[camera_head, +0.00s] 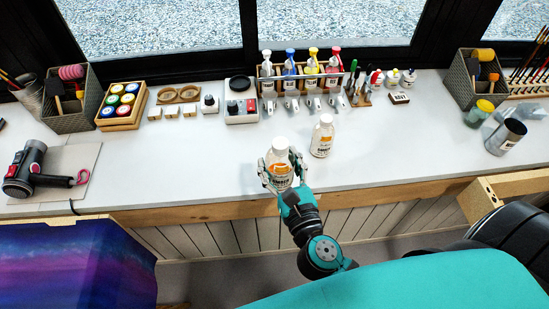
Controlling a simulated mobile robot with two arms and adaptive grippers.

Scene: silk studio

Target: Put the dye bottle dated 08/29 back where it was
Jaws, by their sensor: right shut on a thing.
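My right gripper (280,164) is shut on a white bottle (279,148) with a white cap and an orange patch on its label. The bottle is upright near the front edge of the counter; I cannot tell whether it touches the surface. A second white bottle (322,137) with a white cap and a printed label stands upright on the counter, just right of and behind the held one, apart from it. Dates on both labels are too small to read. My left gripper is not in view.
A wooden rack (304,84) holds several coloured bottles at the back of the white counter (205,155). A small box (241,111) stands left of it. A dryer-like tool (26,171) lies far left, a metal cup (506,137) far right. The counter on either side of the bottles is clear.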

